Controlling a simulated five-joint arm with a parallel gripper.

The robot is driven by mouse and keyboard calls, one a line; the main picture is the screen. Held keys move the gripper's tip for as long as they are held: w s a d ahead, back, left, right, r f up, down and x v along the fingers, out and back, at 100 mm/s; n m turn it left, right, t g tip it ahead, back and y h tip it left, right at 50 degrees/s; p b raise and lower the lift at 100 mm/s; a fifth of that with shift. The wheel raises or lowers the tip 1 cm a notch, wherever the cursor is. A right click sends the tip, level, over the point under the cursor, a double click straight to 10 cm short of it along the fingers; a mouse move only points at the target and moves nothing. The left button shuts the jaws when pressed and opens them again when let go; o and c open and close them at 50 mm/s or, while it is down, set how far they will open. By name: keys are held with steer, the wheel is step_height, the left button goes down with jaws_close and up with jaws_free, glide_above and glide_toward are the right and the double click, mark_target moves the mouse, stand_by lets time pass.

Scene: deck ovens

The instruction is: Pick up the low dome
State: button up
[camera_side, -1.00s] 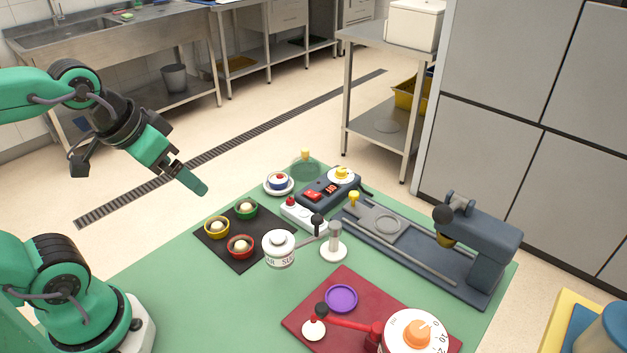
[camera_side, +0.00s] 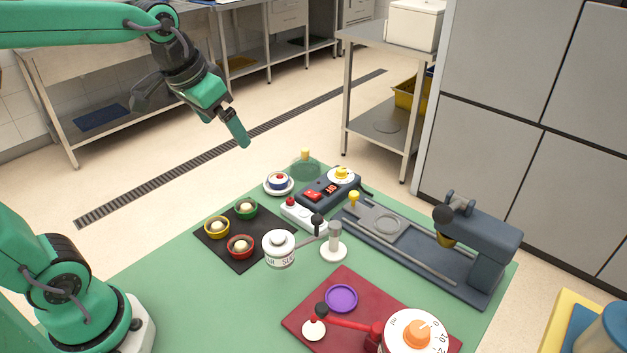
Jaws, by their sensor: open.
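The low dome (camera_side: 305,168) looks like a clear, greenish cover with a yellow knob on top. It sits at the far corner of the green table, behind the small dishes. My gripper (camera_side: 234,122) is open and empty, high in the air. In the picture it is up and to the left of the dome, apart from it, with its fingers pointing down and right. One finger is plain to see; the other is partly hidden.
A white saucer with a blue-rimmed cup (camera_side: 278,183) and a dark scale (camera_side: 328,190) with a yellow-topped plate stand close to the dome. A black mat (camera_side: 238,257) holds three small bowls. A dark slide device (camera_side: 420,250) fills the right side. The front left table is clear.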

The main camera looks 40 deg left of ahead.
steer(key=w+a, duration=0.1)
steer(key=w, duration=0.7)
steer(key=m+g, duration=0.1)
steer(key=g, duration=0.2)
glide_above(305, 150)
steer(key=f, duration=1.2)
steer(key=s+f, duration=0.1)
steer(key=f, duration=0.5)
steer(key=shift+d, duration=0.15)
steer(key=shift+w+f, duration=0.2)
steer(key=shift+f, duration=0.1)
steer(key=shift+f, duration=0.1)
steer(key=shift+w+f, duration=0.15)
steer(key=shift+f, duration=1.05)
steer(key=shift+f, duration=0.1)
steer(key=shift+w+a+f, duration=0.1)
steer(key=shift+w+f, duration=0.1)
steer(key=shift+f, duration=1.05)
steer(key=shift+w+a+f, duration=0.1)
steer(key=shift+w+f, duration=0.05)
steer(key=shift+f, duration=1.05)
